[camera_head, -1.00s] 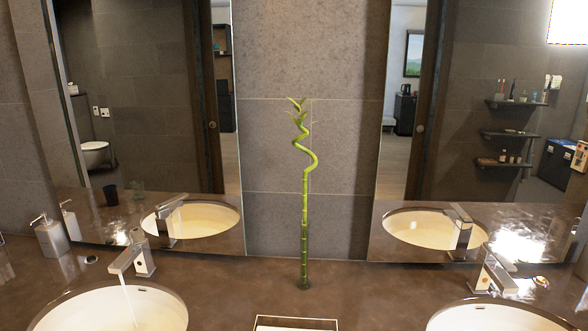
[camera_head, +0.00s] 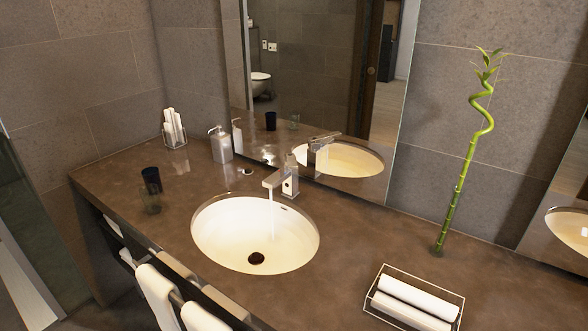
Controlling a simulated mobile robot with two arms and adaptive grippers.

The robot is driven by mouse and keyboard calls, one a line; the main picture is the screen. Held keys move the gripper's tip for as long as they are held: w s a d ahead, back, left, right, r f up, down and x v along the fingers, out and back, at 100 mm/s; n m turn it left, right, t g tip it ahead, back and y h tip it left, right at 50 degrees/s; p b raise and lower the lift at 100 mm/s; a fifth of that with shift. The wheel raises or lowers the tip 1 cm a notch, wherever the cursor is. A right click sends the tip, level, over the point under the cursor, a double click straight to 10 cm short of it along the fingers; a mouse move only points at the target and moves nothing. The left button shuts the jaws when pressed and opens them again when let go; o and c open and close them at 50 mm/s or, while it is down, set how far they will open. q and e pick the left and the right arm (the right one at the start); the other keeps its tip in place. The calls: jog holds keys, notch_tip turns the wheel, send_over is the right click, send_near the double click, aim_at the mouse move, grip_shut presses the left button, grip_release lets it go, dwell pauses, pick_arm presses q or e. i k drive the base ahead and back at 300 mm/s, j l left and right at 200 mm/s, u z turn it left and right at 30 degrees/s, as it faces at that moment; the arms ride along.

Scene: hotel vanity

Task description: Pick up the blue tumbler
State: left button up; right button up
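A dark tumbler (camera_head: 151,178), almost black with a slight blue tint, stands upright near the left end of the brown vanity counter (camera_head: 190,164). A see-through glass (camera_head: 150,203) stands just in front of it and may overlap its lower part. The dark tumbler's reflection also shows in the mirror. Neither of my grippers is in view.
A sink (camera_head: 215,235) with running water from its faucet (camera_head: 283,182) lies right of the tumbler. A soap dispenser (camera_head: 220,145) and a holder with rolled towels (camera_head: 174,130) stand behind. A towel tray (camera_head: 415,299) and a bamboo stalk (camera_head: 459,190) are at the right. Towels hang below the counter's front.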

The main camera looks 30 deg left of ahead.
aim_at(153, 181)
jog(key=u, duration=1.9)
